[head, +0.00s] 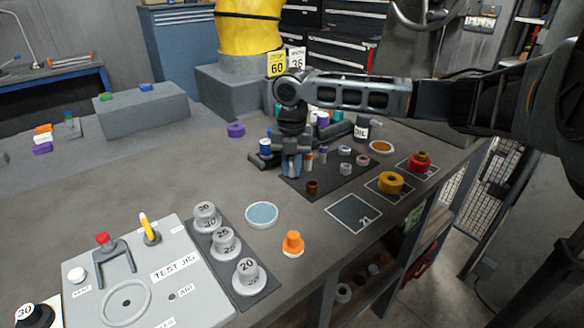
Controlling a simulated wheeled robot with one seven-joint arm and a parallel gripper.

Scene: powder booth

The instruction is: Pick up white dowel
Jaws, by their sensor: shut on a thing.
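My gripper (293,168) reaches straight down at the left part of a dark mat (326,188) on the bench. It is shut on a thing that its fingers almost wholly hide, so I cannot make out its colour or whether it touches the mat. I cannot pick out a white dowel clearly anywhere else. Just right of the fingers, small upright pegs stand close by: a brown and white one (308,161) and a purple one (323,154).
A brown peg (312,187) and several pale rings share the mat. A blue-and-white piece (265,147) stands close left of my gripper. A yellow roll (390,182) and red piece (419,162) lie right.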

